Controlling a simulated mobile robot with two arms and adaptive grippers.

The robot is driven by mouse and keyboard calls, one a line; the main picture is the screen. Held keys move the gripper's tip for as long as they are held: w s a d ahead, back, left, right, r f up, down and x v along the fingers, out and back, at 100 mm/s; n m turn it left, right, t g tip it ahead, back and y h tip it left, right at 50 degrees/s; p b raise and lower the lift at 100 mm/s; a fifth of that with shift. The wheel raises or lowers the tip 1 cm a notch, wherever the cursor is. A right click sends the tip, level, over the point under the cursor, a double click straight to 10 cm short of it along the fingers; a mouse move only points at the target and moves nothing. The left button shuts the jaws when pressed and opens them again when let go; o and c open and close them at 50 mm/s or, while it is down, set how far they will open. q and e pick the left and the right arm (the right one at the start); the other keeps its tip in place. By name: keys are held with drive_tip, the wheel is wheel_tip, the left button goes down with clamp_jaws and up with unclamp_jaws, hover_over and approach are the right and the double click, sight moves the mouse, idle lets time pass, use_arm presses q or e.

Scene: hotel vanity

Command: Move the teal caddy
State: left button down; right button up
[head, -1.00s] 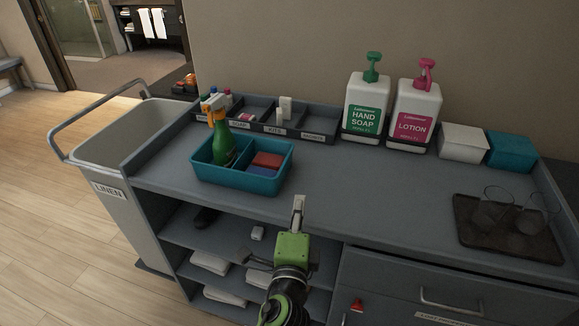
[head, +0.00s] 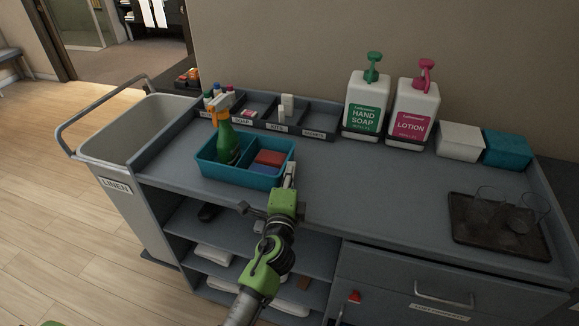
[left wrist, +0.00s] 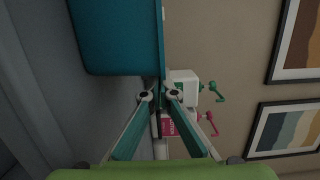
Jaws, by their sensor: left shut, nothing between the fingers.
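The teal caddy (head: 224,174) stands upright on the cart top, left of the middle. Its left compartment holds a green spray bottle (head: 227,143) with an orange trigger. The right compartment holds a red block (head: 269,157) and a blue block (head: 265,169). My left gripper (head: 290,169) is shut and empty at the caddy's right end, close beside its front right corner. I cannot tell if they touch. In the left wrist view the caddy (left wrist: 118,40) fills the upper left, just beyond the fingertips (left wrist: 160,96). My right gripper is not in view.
A grey divided organizer (head: 318,134) stands behind the caddy. A hand soap bottle (head: 366,108), lotion bottle (head: 413,112), white box (head: 459,144) and teal box (head: 508,150) line the back. A dark tray (head: 500,244) with glasses sits right. The middle of the top is clear.

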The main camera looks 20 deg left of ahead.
sight(234, 156)
use_arm(q)
drive_tip(key=shift+f, duration=0.1)
drive_tip(key=shift+a, duration=0.15)
drive_tip(key=a, duration=0.5)
drive_tip(key=w+a, duration=0.1)
drive_tip(key=a, duration=0.5)
drive_tip(key=a+p, duration=0.1)
drive_tip(key=a, duration=0.4)
drive_tip(key=shift+w+a, duration=0.35)
drive_tip(key=shift+a, duration=0.05)
drive_tip(key=shift+d, duration=0.1)
